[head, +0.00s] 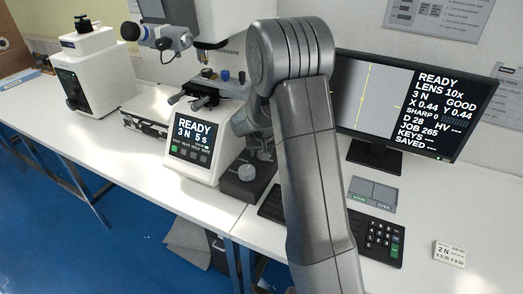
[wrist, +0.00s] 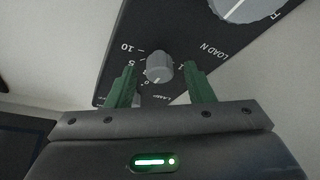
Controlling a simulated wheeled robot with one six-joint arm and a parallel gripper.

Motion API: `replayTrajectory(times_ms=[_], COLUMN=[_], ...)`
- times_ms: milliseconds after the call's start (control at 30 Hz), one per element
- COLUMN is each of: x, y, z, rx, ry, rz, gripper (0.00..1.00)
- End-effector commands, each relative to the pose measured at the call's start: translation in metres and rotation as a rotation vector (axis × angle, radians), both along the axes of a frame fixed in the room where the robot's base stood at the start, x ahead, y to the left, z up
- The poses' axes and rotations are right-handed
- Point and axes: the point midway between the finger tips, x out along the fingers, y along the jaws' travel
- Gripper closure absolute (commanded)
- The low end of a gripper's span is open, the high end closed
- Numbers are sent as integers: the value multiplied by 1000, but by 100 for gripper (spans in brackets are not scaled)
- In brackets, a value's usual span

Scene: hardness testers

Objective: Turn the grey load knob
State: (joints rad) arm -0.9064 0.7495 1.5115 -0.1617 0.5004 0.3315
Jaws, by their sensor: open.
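In the wrist view my gripper (wrist: 161,70) is open, with its two green fingers on either side of a small grey knob (wrist: 159,68). Gaps show between fingers and knob; contact is not visible. Numbers, including 10, 5 and 1, surround this knob. A larger grey knob (wrist: 240,8) is cut off at the top edge, and the words LOAD N lie nearer to it, on the same dark panel (wrist: 185,28). In the head view a grey knob (head: 247,172) sits on a dark box (head: 240,187) beside the tester (head: 191,160). My arm largely hides the gripper there.
A monitor (head: 410,103) stands behind and right of my arm. A keypad (head: 377,238) and a keyboard lie near it on the white bench. A small label block (head: 449,253) is at right. A microscope-like white instrument (head: 95,75) stands at left. The bench's front edge is close to the box.

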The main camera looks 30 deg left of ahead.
Motion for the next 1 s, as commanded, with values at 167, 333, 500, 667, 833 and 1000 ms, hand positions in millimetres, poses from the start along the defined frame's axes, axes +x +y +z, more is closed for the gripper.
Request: replayTrajectory(times_ms=[167,333,500,667,833,1000], x=[0,0,0,0,0,1], y=[0,0,0,0,0,0], z=[-1,-1,-1,-1,0,0], rx=[0,0,0,0,0,0], ry=[0,0,0,0,1,1], rz=[0,0,0,3,34,111], gripper=[52,64,97,97,97,97])
